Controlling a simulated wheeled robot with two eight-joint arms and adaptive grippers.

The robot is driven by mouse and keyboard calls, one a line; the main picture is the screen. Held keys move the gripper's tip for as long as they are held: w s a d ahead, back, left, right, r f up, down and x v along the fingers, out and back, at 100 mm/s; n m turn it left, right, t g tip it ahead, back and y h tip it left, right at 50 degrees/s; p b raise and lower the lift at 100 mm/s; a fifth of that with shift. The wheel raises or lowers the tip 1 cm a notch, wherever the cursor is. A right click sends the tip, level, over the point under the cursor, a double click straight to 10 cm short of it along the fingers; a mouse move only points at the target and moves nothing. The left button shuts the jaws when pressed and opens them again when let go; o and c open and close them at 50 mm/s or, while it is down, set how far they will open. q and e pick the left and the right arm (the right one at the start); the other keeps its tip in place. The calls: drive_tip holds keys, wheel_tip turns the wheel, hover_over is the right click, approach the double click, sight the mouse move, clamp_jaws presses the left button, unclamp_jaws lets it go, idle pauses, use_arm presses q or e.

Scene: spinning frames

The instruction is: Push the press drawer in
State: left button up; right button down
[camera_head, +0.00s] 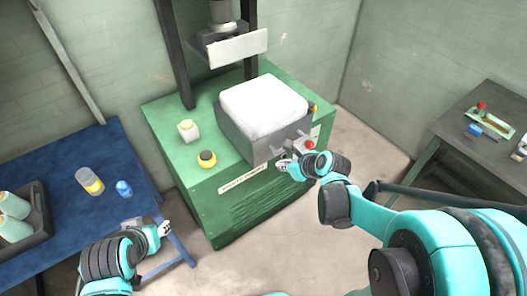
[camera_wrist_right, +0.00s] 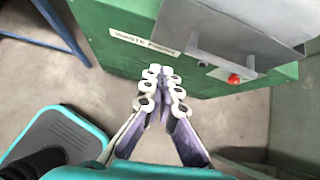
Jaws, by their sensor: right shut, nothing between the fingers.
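The press drawer (camera_head: 232,135) is a dark grey box holding a white block (camera_head: 264,104). It sits on the green press (camera_head: 175,160), and its front wall reaches the press's front edge. In the right wrist view the drawer's grey front (camera_wrist_right: 235,32) shows at the top, with a handle-like bracket. My right gripper (camera_head: 284,165) is shut and empty, just in front of and below the drawer front. In the right wrist view its fingertips (camera_wrist_right: 161,76) lie together by the press's label; contact is unclear. My left gripper (camera_head: 165,229) is beside the blue table, away from the press; its jaws are unclear.
A red button (camera_head: 310,144) is beside the drawer front. The press plate (camera_head: 238,48) hangs above and behind. A yellow-black button (camera_head: 207,158) and a pale bottle (camera_head: 188,130) stand left of the drawer. A blue table (camera_head: 70,150) is left, a dark table (camera_head: 460,130) right.

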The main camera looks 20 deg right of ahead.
drive_tip(key=m+b, duration=0.1)
drive_tip(key=b, duration=0.4)
approach(259, 156)
drive_tip(key=x, duration=0.6)
drive_tip(key=shift+s+f, duration=0.1)
drive_tip(key=shift+s, duration=0.1)
drive_tip(key=shift+w, duration=0.1)
